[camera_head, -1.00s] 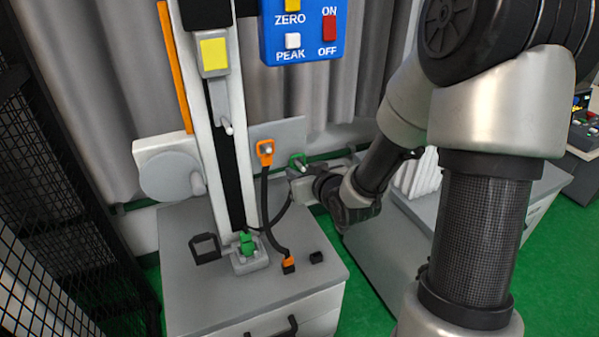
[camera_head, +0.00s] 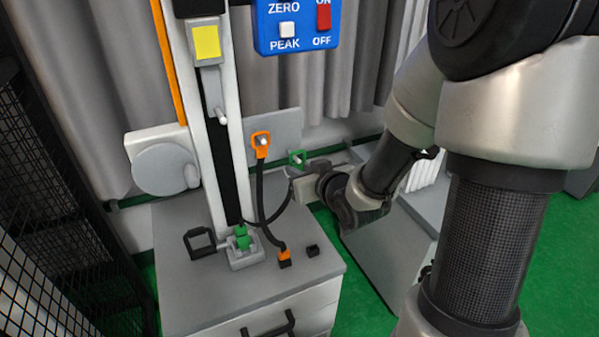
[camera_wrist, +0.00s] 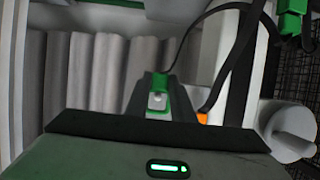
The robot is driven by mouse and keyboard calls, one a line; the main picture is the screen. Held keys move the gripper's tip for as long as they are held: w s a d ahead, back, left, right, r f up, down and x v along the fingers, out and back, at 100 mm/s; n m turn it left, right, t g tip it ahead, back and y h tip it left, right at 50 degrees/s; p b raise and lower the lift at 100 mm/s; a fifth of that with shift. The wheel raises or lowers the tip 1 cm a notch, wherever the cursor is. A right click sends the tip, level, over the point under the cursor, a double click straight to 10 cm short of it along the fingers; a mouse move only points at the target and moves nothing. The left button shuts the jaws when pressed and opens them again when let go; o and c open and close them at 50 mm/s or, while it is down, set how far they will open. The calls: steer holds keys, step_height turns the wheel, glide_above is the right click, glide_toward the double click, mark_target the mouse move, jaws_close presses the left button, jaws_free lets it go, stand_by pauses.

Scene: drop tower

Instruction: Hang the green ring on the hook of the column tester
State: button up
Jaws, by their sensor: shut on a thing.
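The green ring (camera_head: 297,158) is at the right edge of the grey plate, with a short silver peg tip showing in its opening. I cannot tell how far it is on that peg. My gripper (camera_head: 304,178) is just below it, shut on the ring's lower end. In the wrist view the green ring (camera_wrist: 159,82) is between my fingers (camera_wrist: 160,106), with its dark strap leading away. The column tester (camera_head: 212,150) stands left of my gripper. A silver peg-like hook (camera_head: 221,116) sticks out from its carriage, below a yellow patch, and is empty.
An orange ring (camera_head: 261,140) hangs on a peg left of the green one, its black strap running down to the cabinet (camera_head: 185,290). A blue switch box (camera_head: 297,25) is above. Black mesh (camera_head: 60,210) is at left.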

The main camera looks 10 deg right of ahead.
steer(key=shift+s+d+r+b, duration=0.1)
steer(key=shift+s+b, duration=0.45)
steer(key=shift+b, duration=1.1)
steer(key=shift+s+d+b, duration=0.15)
steer(key=shift+s+b, duration=0.55)
steer(key=shift+b, duration=0.6)
